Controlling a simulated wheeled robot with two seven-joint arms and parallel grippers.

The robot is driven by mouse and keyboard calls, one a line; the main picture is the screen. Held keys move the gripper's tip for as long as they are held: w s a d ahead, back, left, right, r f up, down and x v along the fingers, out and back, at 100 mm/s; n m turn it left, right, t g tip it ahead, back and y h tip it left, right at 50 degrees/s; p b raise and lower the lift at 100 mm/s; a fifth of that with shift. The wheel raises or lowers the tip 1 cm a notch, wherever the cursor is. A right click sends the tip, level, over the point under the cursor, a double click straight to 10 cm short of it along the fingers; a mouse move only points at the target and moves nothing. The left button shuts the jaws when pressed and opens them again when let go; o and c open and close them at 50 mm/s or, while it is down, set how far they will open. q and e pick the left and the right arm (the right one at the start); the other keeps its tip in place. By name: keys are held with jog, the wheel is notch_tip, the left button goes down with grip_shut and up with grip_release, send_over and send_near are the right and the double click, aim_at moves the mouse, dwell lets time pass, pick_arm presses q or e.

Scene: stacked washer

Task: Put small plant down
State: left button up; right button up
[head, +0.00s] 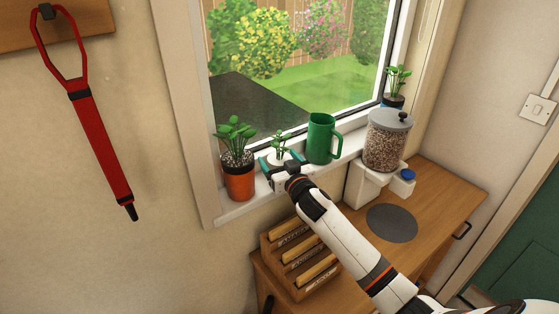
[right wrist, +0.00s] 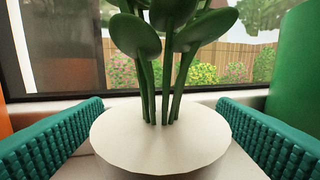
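The small plant (head: 279,143) has green leaves and a white pot, and stands upright on the windowsill (head: 240,208). In the right wrist view its white pot (right wrist: 160,145) sits between my finger pads, with the stems rising from its middle. My right gripper (head: 280,160) is open around the pot, with one teal finger on each side. Narrow gaps show between the pads and the pot in the right wrist view. The gripper hides the lower pot in the head view. My left gripper is not in view.
An orange pot plant (head: 239,180) stands close on the left, a green mug (head: 321,139) close on the right. Further right are a grain jar (head: 387,142) and another small plant (head: 397,82). A wooden rack (head: 297,258) stands below, under my right arm.

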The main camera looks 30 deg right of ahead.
jog(key=s+b, duration=0.2)
jog(key=s, duration=1)
jog(key=shift+a+r, duration=0.15)
jog(key=shift+a, duration=0.2)
